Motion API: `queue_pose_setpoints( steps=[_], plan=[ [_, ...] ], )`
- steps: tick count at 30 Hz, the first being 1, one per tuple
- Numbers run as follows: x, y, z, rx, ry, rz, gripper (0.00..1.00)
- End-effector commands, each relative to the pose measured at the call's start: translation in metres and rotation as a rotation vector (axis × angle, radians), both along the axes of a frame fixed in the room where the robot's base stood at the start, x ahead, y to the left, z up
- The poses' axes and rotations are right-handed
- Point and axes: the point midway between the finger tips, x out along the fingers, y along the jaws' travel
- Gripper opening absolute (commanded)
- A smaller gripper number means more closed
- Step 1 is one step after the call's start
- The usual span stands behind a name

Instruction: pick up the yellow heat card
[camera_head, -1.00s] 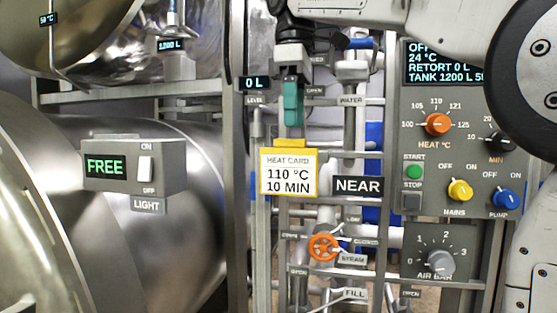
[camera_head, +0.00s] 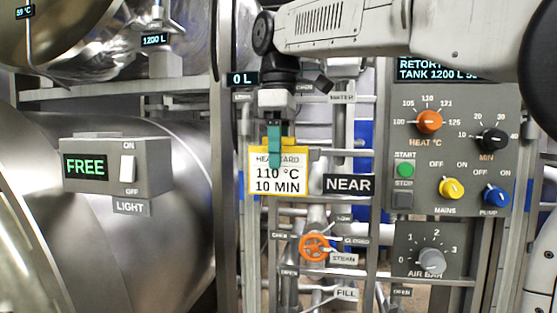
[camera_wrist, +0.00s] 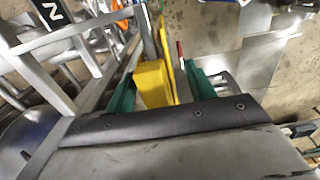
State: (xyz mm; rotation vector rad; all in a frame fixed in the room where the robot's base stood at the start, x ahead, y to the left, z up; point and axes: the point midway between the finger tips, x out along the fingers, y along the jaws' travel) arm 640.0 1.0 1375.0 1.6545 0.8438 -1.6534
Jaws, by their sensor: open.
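The yellow heat card (camera_head: 277,181) hangs upright on the metal frame, with a white face reading "HEAT CARD 110 °C 10 MIN". My gripper (camera_head: 274,162) comes down from above, its teal fingers in front of the card's top edge in the head view and hiding part of the heading. In the wrist view, the yellow top block of the heat card (camera_wrist: 153,84) lies between the two open teal fingers of my gripper (camera_wrist: 163,92). The left finger is close to the block. There is a wider gap to the right finger. I cannot tell whether either touches.
A "NEAR" sign (camera_head: 349,184) stands right of the card, and an orange steam valve wheel (camera_head: 315,247) is below. The control panel (camera_head: 470,150) with knobs is at right. The "FREE" light box (camera_head: 118,165) is at left. Frame bars run close behind the card.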

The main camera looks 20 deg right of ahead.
Motion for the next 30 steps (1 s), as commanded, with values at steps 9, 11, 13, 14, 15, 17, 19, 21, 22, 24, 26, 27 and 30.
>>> queue_pose_setpoints(
  steps=[9, 11, 13, 14, 15, 17, 19, 21, 22, 24, 26, 27, 30],
  plan=[
    [0.000, 0.000, 0.000, 0.000, 0.000, -0.001, 0.03],
    [0.000, 0.000, 0.000, 0.000, 0.000, -0.001, 0.03],
    [0.000, 0.000, 0.000, 0.000, 0.000, -0.001, 0.03],
    [0.000, 0.000, 0.001, 0.000, 0.000, -0.001, 0.03],
    [0.000, 0.000, 0.001, 0.000, 0.000, -0.001, 0.03],
    [0.000, 0.000, 0.003, 0.000, 0.000, -0.001, 0.03],
    [0.001, 0.000, 0.007, 0.000, -0.001, -0.001, 0.03],
    [0.001, 0.000, 0.013, 0.000, 0.000, -0.001, 0.03],
    [0.001, 0.000, 0.017, 0.000, -0.001, -0.001, 0.03],
    [0.001, 0.000, 0.025, 0.000, 0.000, -0.001, 0.03],
    [0.001, 0.000, 0.034, 0.000, -0.002, -0.001, 0.03],
    [-0.003, -0.001, 0.038, 0.000, -0.002, -0.002, 0.03],
    [-0.021, -0.008, 0.038, 0.000, -0.001, -0.003, 0.03]
  ],
)
